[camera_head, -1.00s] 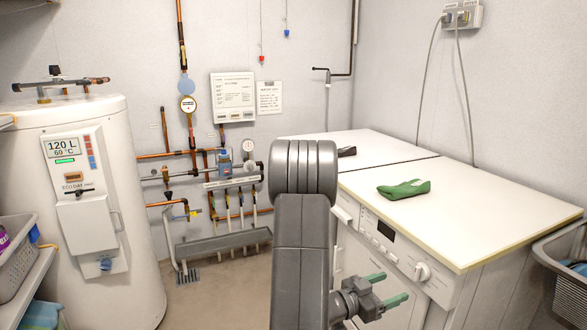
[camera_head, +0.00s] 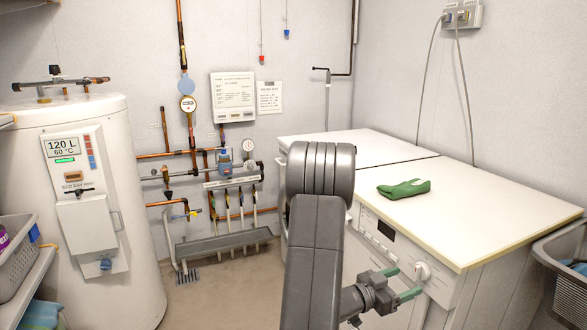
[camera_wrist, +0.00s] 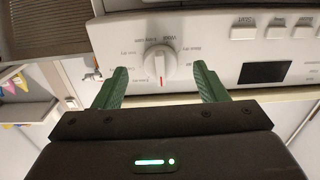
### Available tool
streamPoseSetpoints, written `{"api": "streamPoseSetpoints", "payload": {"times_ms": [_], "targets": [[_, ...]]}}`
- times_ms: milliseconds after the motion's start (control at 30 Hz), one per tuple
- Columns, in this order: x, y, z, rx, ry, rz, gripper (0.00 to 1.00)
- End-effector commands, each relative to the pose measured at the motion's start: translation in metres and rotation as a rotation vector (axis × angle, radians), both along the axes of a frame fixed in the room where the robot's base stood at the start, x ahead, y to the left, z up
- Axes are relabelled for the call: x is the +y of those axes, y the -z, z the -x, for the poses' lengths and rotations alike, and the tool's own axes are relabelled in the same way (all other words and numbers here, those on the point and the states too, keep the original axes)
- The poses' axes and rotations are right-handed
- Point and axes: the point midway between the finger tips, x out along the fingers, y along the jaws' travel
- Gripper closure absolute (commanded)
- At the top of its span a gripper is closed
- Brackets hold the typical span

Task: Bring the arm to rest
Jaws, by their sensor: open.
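My gripper (camera_head: 400,283) is open and empty, with green fingers, in front of the washing machine's upper front at the lower right of the head view. In the wrist view my gripper (camera_wrist: 160,86) has its two green fingers apart, with the machine's round white dial (camera_wrist: 160,59) showing between and beyond them. The dial also shows in the head view (camera_head: 423,271), just right of the fingertips. I cannot tell the gap between fingers and panel. My arm rises in the middle of the head view.
A green cloth-like item (camera_head: 404,188) lies on the white worktop (camera_head: 480,215) above the machines. A grey basket (camera_head: 562,262) stands at the right edge. A white water heater (camera_head: 135,190) stands left, beside a shelf basket (camera_head: 28,255). Open floor (camera_head: 225,295) lies between.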

Motion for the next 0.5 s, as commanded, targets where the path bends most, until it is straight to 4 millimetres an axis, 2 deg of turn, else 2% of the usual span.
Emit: {"api": "streamPoseSetpoints", "payload": {"times_ms": [167, 500], "targets": [[-0.035, 0.0, -0.013, -0.003, 0.005, 0.001, 0.34], [-0.032, 0.002, -0.017, -0.317, 0.0, -0.129, 0.34]]}}
